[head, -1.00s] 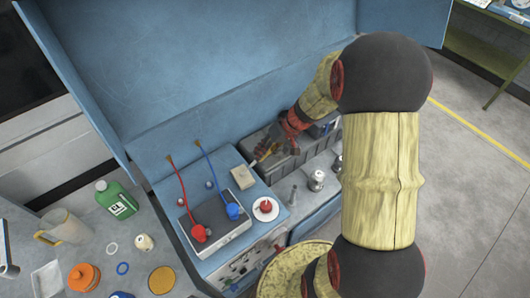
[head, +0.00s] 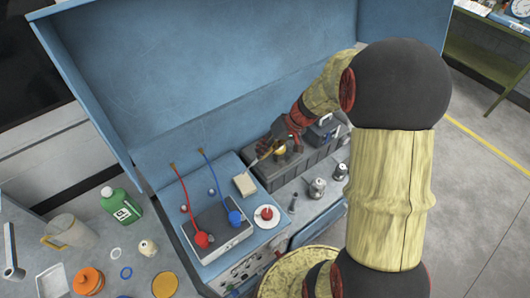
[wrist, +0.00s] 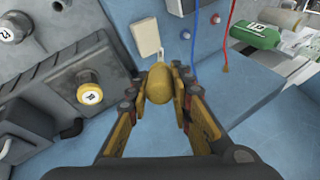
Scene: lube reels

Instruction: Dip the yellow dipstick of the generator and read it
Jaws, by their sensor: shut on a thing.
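My gripper (wrist: 161,84) is shut on the rounded yellow handle of the yellow dipstick (wrist: 158,88) in the wrist view. In the head view my gripper (head: 280,143) is over the generator's grey engine block (head: 300,171). A thin light rod (head: 262,156) reaches from the fingers down-left toward a beige pad (head: 244,184). The pad also shows beyond the fingertips in the wrist view (wrist: 145,37). A yellow round cap (wrist: 90,94) with a white label sits on the block, left of my gripper. The dipstick's tip and any oil mark are too small to tell.
A battery-like box with red (head: 202,240) and blue (head: 234,217) clamps stands left of the block. A white saucer (head: 267,223) with a red thing is near it. The blue hood wall is behind.

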